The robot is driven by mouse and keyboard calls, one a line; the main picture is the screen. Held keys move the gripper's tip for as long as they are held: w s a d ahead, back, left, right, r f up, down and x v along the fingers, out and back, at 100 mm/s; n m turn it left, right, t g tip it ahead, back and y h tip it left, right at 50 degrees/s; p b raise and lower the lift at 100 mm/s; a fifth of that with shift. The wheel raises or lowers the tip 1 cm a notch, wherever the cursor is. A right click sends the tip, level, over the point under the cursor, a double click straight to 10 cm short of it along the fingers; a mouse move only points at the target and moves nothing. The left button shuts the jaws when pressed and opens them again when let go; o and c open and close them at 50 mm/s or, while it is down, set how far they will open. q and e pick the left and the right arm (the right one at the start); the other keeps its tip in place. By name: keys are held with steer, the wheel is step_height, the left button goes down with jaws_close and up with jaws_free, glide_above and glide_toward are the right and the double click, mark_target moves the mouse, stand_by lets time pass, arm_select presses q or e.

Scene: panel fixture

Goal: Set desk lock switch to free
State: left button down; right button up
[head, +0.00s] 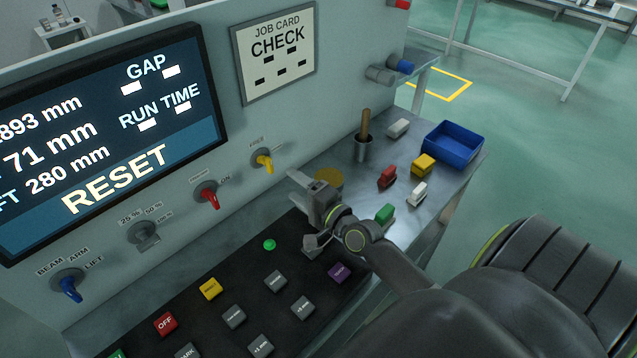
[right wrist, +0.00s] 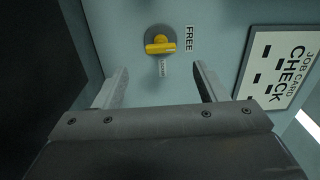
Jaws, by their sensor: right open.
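The desk lock switch is a yellow handle (head: 264,161) on a round grey base, set in the pale panel. It carries a FREE label (head: 257,140) above and a second small label to its right, too small to read. In the right wrist view the yellow handle (right wrist: 160,47) lies ahead, between and beyond the fingers, with FREE (right wrist: 189,38) at its right. My left gripper is not in view.
A red switch (head: 207,195) and a blue switch (head: 70,287) are on the same panel. Below lies a dark button desk (head: 215,325). A job card (head: 276,52) hangs above.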

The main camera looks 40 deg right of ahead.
steer(key=s, duration=0.4)
steer(key=s+d+b, duration=0.1)
steer(key=s, duration=0.1)
steer(key=shift+s, duration=0.4)
